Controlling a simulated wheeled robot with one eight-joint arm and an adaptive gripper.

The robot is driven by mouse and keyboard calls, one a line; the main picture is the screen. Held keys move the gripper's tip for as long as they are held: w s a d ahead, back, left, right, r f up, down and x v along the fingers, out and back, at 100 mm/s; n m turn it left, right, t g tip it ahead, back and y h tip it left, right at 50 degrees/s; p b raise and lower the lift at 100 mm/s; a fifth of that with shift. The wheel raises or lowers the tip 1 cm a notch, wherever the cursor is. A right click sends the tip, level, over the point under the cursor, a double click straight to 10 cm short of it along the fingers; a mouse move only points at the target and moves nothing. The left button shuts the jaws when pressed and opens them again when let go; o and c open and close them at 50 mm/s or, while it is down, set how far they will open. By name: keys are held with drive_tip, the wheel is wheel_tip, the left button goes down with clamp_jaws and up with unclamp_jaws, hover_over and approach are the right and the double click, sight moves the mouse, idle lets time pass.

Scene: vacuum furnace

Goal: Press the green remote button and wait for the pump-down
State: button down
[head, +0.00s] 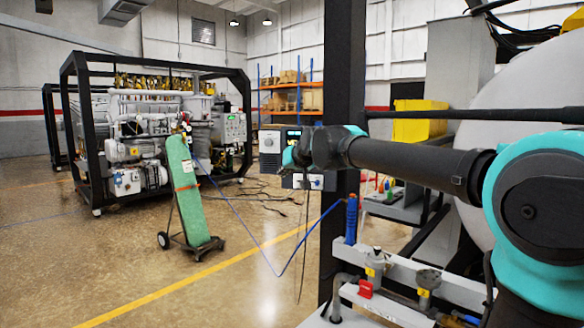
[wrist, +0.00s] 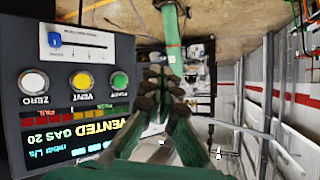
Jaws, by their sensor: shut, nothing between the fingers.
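A dark control panel (wrist: 100,115) fills the left of the wrist view, upside down. It has a white ZERO button (wrist: 33,82), a yellow VENT button (wrist: 81,82) and a green button (wrist: 119,81) in a row. Its display (wrist: 85,145) reads "VENTED GAS 20" in part. My gripper (wrist: 160,74) is shut and empty, its fingers just right of the green button in the picture. I cannot tell how far its tips are from the panel face. In the head view my arm reaches left across the black post, and the fingers cannot be made out there.
A black upright post (head: 343,70) stands close by my arm. A green gas cylinder (head: 188,190) stands on a wheeled cart, with a blue hose across the floor. A black-framed pump rig (head: 70,130) is behind it. Valves and pipes (head: 375,265) sit below my arm. Open floor lies left.

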drive_tip(key=shift+w, duration=0.1)
drive_tip(key=w+d, duration=0.1)
drive_tip(key=w, duration=0.7)
drive_tip(key=shift+w, duration=0.25)
drive_tip(key=shift+w+d, duration=0.1)
drive_tip(key=shift+w, duration=0.05)
idle(1.2)
drive_tip(key=shift+w, duration=0.3)
drive_tip(key=shift+w+d, duration=0.1)
drive_tip(key=shift+w, duration=0.25)
idle(0.7)
drive_tip(key=shift+s, duration=0.8)
